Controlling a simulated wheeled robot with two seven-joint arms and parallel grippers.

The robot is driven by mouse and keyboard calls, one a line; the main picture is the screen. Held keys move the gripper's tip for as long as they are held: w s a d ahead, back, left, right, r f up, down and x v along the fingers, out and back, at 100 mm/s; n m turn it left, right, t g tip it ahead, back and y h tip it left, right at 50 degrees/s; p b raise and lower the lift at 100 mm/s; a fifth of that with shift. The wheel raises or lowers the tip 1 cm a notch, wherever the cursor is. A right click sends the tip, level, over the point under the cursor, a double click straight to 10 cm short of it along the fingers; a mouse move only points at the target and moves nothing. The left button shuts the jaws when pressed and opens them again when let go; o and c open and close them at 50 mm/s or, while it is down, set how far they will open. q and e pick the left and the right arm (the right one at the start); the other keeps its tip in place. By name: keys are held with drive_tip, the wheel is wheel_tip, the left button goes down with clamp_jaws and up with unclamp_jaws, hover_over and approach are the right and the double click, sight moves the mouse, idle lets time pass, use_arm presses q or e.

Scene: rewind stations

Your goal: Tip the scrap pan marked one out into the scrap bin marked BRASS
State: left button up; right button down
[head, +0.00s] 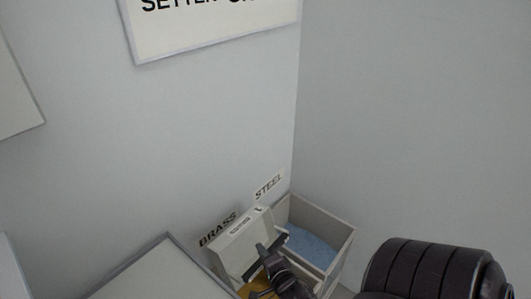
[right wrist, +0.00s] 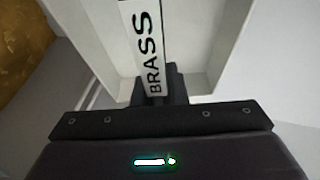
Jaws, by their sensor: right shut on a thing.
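The white scrap pan (head: 236,247), with a mark that looks like a 1 on its edge, is steeply tilted over the bins in the head view. My right gripper (head: 264,250) is shut on it. In the right wrist view the pan (right wrist: 206,45) fills the upper middle, with a BRASS label (right wrist: 150,55) in front of the jaws (right wrist: 155,88); no scrap shows on its visible surfaces. The scrap bin under the BRASS wall sign (head: 217,230) is mostly hidden by pan and arm; its yellow-brown inside (head: 262,288) shows below. My left gripper is out of view.
The bin under the STEEL sign (head: 268,186) stands to the right, with a blue inside (head: 312,247). Walls meet in a corner close behind the bins. A pale flat surface (head: 165,275) lies to the left.

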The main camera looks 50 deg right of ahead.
sight(243, 229)
drive_tip(key=w+r+g+p, duration=0.1)
drive_tip(key=w+g+p, duration=0.1)
drive_tip(key=g+p, duration=0.1)
drive_tip(key=w+r+n+g+p, duration=0.1)
drive_tip(key=w+r+g+p, duration=0.1)
drive_tip(key=w+g+p, duration=0.1)
drive_tip(key=w+r+n+g+p, duration=0.1)
drive_tip(key=w+g+p, duration=0.1)
drive_tip(key=p, duration=0.3)
drive_tip(key=shift+w+a+r+g+y, duration=0.3)
drive_tip(key=shift+w+g, duration=0.05)
drive_tip(key=shift+g, duration=0.15)
drive_tip(key=shift+w+f+n+g, duration=0.3)
drive_tip(key=shift+f+g, duration=0.05)
drive_tip(key=shift+g, duration=0.25)
drive_tip(key=shift+w+a+f+g, duration=0.1)
drive_tip(key=shift+w+f+g, duration=0.2)
drive_tip(key=shift+g, duration=0.1)
drive_tip(key=shift+w+f+n+g+b, duration=0.3)
drive_tip(key=shift+f+g+b, duration=0.35)
drive_tip(key=shift+f+g, duration=0.3)
drive_tip(key=shift+g, duration=0.35)
